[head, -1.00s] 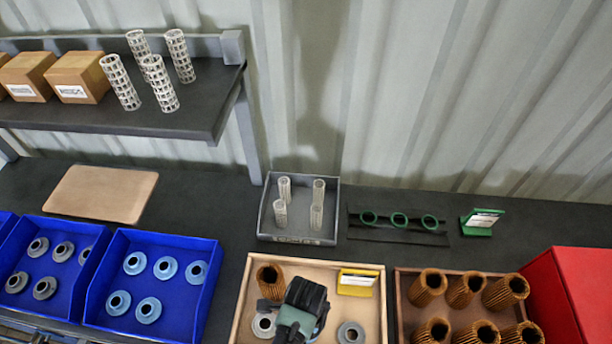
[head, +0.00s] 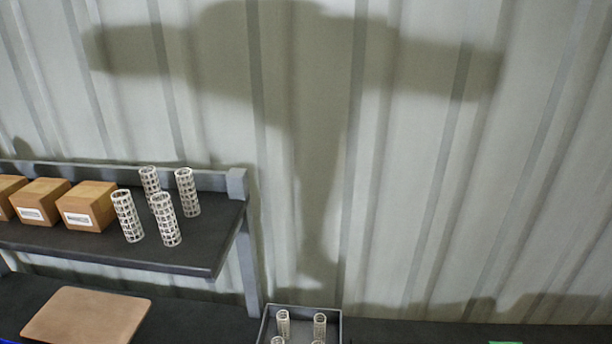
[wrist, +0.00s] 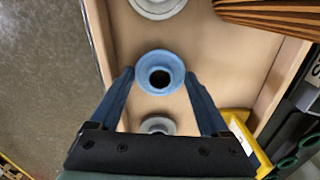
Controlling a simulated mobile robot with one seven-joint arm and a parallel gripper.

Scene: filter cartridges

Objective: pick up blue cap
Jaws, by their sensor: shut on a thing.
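The blue cap (wrist: 172,63), a round flanged piece with a dark central hole, sits between the fingertips of my gripper (wrist: 160,80) in the wrist view. The gripper is shut on it, one finger at each side of its rim. The cap appears held above a light wooden tray (wrist: 205,62); the exact height cannot be told. The head view now looks too high to show the gripper or the cap.
In the tray lie two grey caps, one above (wrist: 158,8) and one below (wrist: 157,125), a brown pleated filter (wrist: 270,14) and a yellow card holder (wrist: 240,128). The head view shows a shelf (head: 110,256) with cartons and mesh tubes, and a grey tray (head: 263,330) below.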

